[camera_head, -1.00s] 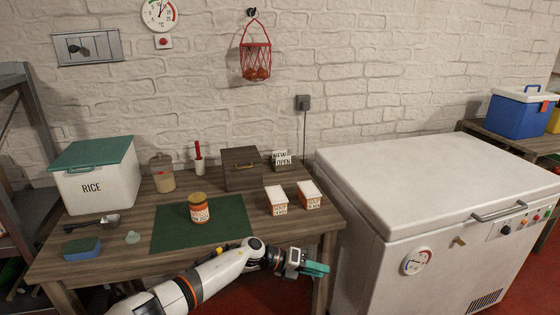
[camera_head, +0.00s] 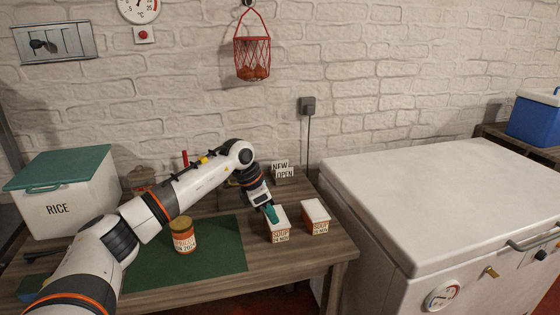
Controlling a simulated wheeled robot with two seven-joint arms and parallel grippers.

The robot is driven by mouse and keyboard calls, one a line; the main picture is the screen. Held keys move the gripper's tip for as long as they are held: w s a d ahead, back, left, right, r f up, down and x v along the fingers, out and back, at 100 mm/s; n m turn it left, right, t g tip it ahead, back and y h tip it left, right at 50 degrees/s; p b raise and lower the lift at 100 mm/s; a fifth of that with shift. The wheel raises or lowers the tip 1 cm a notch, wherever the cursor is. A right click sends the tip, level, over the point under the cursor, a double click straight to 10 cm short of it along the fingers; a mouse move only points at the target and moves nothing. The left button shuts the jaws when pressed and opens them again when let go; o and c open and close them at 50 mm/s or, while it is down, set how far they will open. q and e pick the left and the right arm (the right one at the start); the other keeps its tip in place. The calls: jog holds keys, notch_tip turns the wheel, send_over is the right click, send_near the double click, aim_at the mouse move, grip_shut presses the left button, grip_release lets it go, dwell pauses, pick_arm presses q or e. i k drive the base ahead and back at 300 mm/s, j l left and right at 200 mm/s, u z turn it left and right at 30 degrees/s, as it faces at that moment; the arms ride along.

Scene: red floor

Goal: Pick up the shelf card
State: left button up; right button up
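White lettered cards (camera_head: 284,172) reading "NEW" and "OPEN" stand at the back right of the wooden table; I cannot tell whether one of these is the shelf card. Two white-topped boxes stand near the table's right side: a left soup box (camera_head: 279,232) and a right soup box (camera_head: 316,217), both with printed fronts. My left gripper (camera_head: 271,214) has teal fingers pointing down at the left soup box's upper left edge, partly covering it. Contact and finger gap are unclear. The gripper is in front of and below the lettered cards. My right gripper is out of view.
A labelled jar (camera_head: 183,237) stands on a green mat (camera_head: 215,255). A rice bin (camera_head: 60,200) is at the left. My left arm hides much of the table's back and left. A white chest freezer (camera_head: 440,200) stands close on the right.

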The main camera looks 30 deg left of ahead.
aim_at(285, 163)
jog(key=i+j, duration=1.2)
